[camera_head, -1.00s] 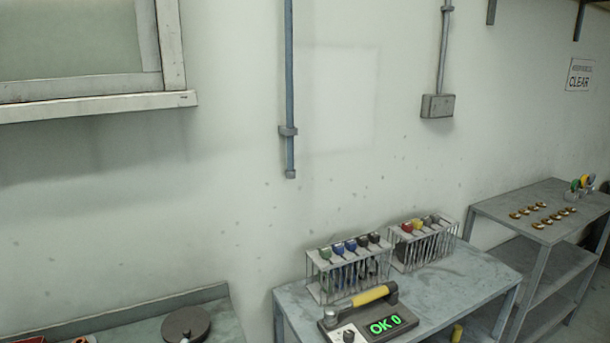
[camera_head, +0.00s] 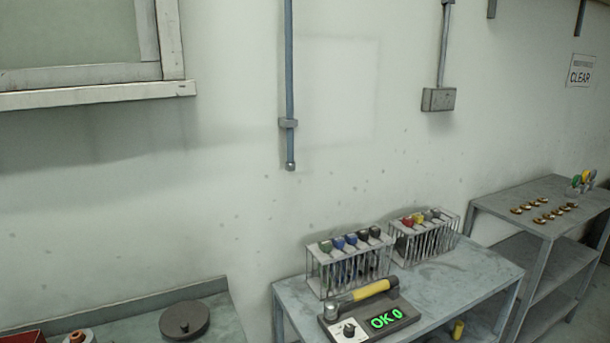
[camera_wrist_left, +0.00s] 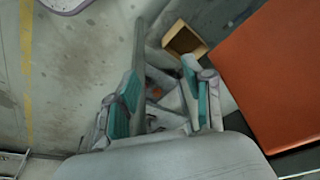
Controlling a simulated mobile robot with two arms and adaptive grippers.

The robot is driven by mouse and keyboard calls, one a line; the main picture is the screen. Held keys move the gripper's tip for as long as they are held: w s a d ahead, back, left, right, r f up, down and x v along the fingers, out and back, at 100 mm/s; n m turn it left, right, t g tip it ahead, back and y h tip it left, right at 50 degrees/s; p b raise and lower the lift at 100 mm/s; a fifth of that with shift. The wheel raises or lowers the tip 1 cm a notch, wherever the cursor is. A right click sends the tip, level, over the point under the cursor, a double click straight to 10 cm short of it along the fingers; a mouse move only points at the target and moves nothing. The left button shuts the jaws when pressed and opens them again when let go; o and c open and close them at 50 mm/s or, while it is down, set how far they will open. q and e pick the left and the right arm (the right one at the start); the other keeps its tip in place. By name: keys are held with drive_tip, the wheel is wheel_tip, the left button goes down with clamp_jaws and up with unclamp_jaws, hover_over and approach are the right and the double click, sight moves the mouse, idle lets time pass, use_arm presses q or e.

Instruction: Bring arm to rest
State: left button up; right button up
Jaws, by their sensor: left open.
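My left gripper (camera_wrist_left: 162,100) shows in the left wrist view, with its two teal-padded fingers apart. No object is seen between the fingers; the floor and some grey structure lie beyond them. Neither gripper shows in the head view, and my right gripper is in no view.
In the head view a metal table (camera_head: 455,283) bears two racks of coloured-handled tools (camera_head: 348,262) and a device reading "OK 0" (camera_head: 370,312). A bench with a round dark lid (camera_head: 185,320) is at lower left. The left wrist view shows an open box (camera_wrist_left: 184,40) and an orange surface (camera_wrist_left: 270,75).

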use_arm(q)
drive_tip(key=s+a+f+g+b, duration=0.1)
drive_tip(key=s+f+b, duration=0.35)
drive_tip(key=f, duration=1.05)
drive_tip(key=s+a+f+b, duration=0.1)
drive_tip(key=s+f, duration=0.6)
drive_tip(key=f, duration=0.8)
drive_tip(key=s+a+f+g+b, duration=0.1)
drive_tip(key=s+f, duration=0.5)
drive_tip(key=s, duration=0.2)
drive_tip(key=shift+s+a+f, duration=0.15)
drive_tip(key=shift+f, duration=0.15)
